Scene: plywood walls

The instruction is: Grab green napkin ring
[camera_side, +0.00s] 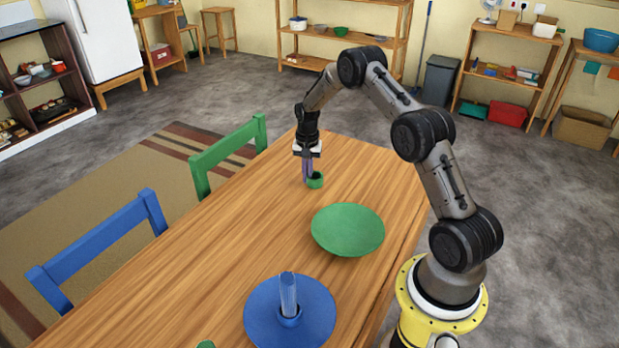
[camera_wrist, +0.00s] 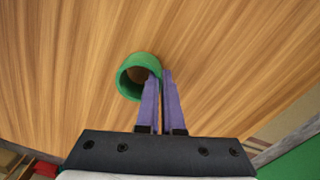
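The green napkin ring (camera_side: 315,181) is at the far part of the wooden table, beyond the green plate. In the wrist view the ring (camera_wrist: 124,82) shows as a short open tube just left of the fingertips. My gripper (camera_side: 308,181) points down at it. Its two purple fingers (camera_wrist: 160,74) are close together with a thin gap. The left finger overlaps the ring's opening and the right one is outside, with the ring's near wall between them. Whether the ring rests on the table or is slightly raised is hard to tell.
A green plate (camera_side: 348,229) lies near the ring. A blue plate (camera_side: 262,318) nearer the camera holds a rolled blue napkin (camera_side: 288,292) in a blue ring. A green chair (camera_side: 228,150) and a blue chair (camera_side: 95,240) line the left edge. The table's left side is clear.

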